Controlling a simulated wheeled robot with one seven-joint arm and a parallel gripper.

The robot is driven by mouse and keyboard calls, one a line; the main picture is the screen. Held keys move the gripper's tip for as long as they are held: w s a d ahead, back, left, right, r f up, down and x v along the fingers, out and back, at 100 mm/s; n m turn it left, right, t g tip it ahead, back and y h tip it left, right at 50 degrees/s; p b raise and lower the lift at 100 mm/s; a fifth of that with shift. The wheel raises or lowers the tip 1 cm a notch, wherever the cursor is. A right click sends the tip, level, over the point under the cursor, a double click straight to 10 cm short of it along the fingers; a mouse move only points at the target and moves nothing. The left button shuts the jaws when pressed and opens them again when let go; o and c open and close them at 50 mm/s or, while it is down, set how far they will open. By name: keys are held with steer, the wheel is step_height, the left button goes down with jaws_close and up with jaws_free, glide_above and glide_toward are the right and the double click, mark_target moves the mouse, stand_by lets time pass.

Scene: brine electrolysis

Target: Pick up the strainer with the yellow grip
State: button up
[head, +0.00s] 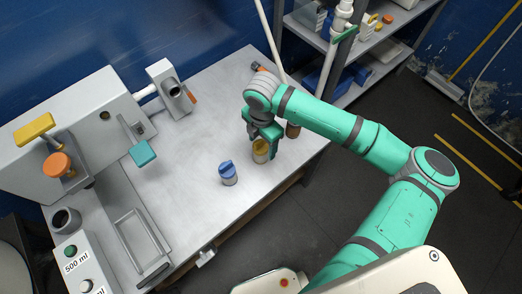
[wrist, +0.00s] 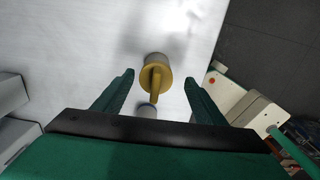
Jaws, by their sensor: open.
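The strainer with the yellow grip (head: 260,153) stands on the grey worktop near its right edge in the head view. Its body is pale and its top yellow. In the wrist view its yellow grip (wrist: 155,82) lies between my two fingers, with room on both sides. My gripper (wrist: 159,79) is open and points down over it. In the head view my gripper (head: 264,138) partly covers the strainer's far side. I cannot tell how far the fingertips are above it.
A similar piece with a blue grip (head: 228,173) stands to the left, and a brown one (head: 293,130) close to the right, partly behind my gripper. A grey machine (head: 85,125) with coloured handles fills the left. The middle of the worktop (head: 195,150) is clear.

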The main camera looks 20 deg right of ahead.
mark_target(260, 151)
steer(key=shift+w+a+f, duration=0.1)
steer(key=shift+w+f, duration=0.05)
steer(key=shift+f, duration=1.5)
steer(key=shift+w+a+f, duration=0.1)
steer(key=shift+f, duration=1.5)
steer(key=shift+c, duration=0.6)
steer(key=c, duration=1.2)
steer(key=shift+o, duration=0.2)
steer(key=shift+r, duration=0.1)
